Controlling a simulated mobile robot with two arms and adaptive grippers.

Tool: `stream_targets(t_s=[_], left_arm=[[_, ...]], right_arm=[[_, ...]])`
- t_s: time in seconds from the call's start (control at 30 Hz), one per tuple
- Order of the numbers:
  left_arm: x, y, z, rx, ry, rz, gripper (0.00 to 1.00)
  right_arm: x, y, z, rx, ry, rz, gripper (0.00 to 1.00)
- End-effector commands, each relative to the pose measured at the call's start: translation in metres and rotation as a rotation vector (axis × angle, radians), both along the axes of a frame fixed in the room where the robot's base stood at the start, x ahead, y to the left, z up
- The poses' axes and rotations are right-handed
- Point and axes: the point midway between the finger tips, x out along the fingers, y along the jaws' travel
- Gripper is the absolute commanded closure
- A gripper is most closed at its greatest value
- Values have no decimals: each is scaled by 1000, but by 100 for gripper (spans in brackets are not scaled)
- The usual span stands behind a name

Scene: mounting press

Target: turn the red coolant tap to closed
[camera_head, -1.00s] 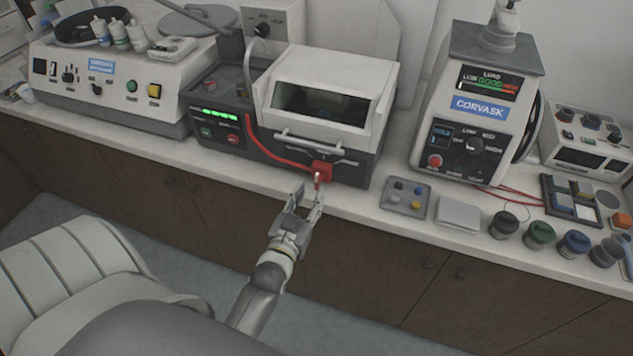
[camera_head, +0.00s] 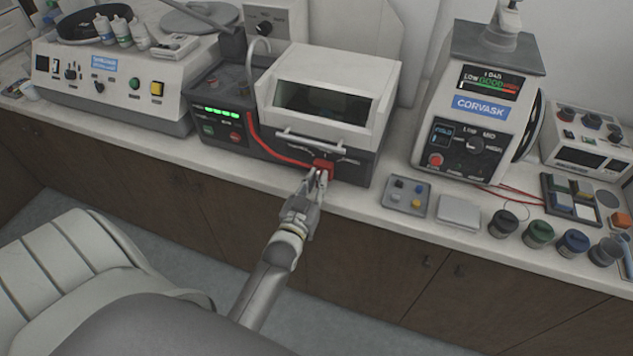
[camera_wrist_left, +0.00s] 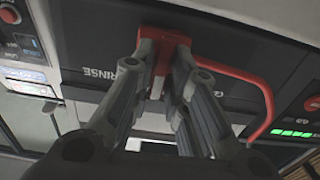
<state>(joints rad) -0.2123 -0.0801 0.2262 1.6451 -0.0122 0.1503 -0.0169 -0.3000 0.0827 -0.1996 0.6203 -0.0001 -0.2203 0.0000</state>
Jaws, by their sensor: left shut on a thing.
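The red coolant tap (camera_head: 324,165) sits low on the front of the mounting press (camera_head: 310,120), at the end of a red hose. My left gripper (camera_head: 318,176) is at the tap with its fingers closed on the tap's lever. In the left wrist view the tap's red body (camera_wrist_left: 165,38) shows at the top, with a red lever running down between the two fingers of my left gripper (camera_wrist_left: 160,72). The fingers hide part of the lever. My right gripper is in neither view.
The red hose (camera_head: 268,148) runs along the press front to the left of the tap. A grey tray with coloured buttons (camera_head: 407,197) and a pale flat box (camera_head: 458,213) lie to the right. The bench front edge is below the gripper.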

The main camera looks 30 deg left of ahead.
Motion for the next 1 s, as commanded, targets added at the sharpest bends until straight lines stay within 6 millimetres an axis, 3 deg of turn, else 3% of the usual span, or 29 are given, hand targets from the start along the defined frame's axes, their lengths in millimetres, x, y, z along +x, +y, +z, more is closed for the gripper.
stream_targets(t_s=[0.43, 1.0], left_arm=[[0, 0, 1, -86, -21, 0, 100], [0, 2, 0, -525, -127, -1, 100]], right_arm=[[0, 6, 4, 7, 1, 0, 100], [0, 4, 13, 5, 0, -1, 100]])
